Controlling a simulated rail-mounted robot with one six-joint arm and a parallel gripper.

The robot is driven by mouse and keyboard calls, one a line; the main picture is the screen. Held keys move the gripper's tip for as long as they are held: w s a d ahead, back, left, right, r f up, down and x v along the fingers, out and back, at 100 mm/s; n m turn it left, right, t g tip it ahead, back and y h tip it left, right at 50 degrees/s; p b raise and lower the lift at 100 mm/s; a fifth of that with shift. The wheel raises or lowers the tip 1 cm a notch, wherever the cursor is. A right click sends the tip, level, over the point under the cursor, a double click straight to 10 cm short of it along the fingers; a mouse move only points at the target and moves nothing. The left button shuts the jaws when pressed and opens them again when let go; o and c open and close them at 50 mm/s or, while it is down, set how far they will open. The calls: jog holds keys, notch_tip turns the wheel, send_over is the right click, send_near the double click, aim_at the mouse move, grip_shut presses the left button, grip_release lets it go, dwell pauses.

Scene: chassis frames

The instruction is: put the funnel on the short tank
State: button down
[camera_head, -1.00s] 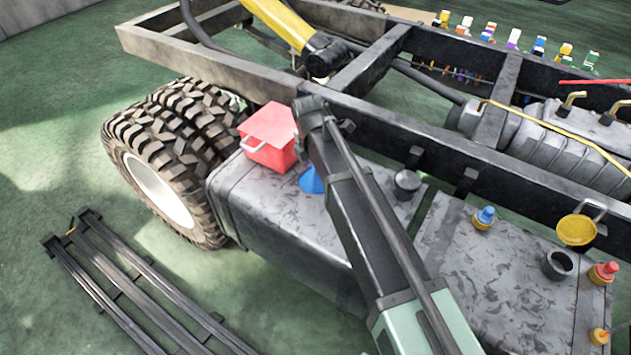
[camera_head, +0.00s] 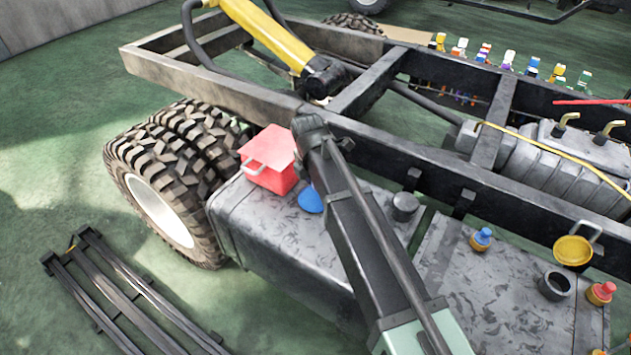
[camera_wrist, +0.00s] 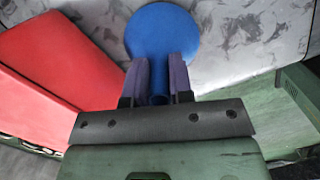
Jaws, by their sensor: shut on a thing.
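The blue funnel (camera_head: 311,200) shows just left of my arm in the head view, close to the red box. In the wrist view its round wide end (camera_wrist: 162,30) lies beyond the fingertips. My gripper (camera_wrist: 159,72) is shut on its narrow stem, between two purple fingers. In the head view my arm hides the gripper. Two grey tanks lie along the chassis: a left one (camera_head: 265,235) by the wheel and a right one (camera_head: 470,290). I cannot tell which is the short one. A dark round neck stands on each, the left (camera_head: 405,206) and the right (camera_head: 555,285).
A red box (camera_head: 268,165) with a handle stands on the left tank; it also fills the left of the wrist view (camera_wrist: 60,90). A blue-capped bottle (camera_head: 481,239), a yellow pan (camera_head: 573,251) and a red-capped bottle (camera_head: 601,293) are at the right. The chassis rail (camera_head: 450,175) runs behind.

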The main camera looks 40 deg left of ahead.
notch_tip(320, 180, up, 21)
jog(key=p, duration=2)
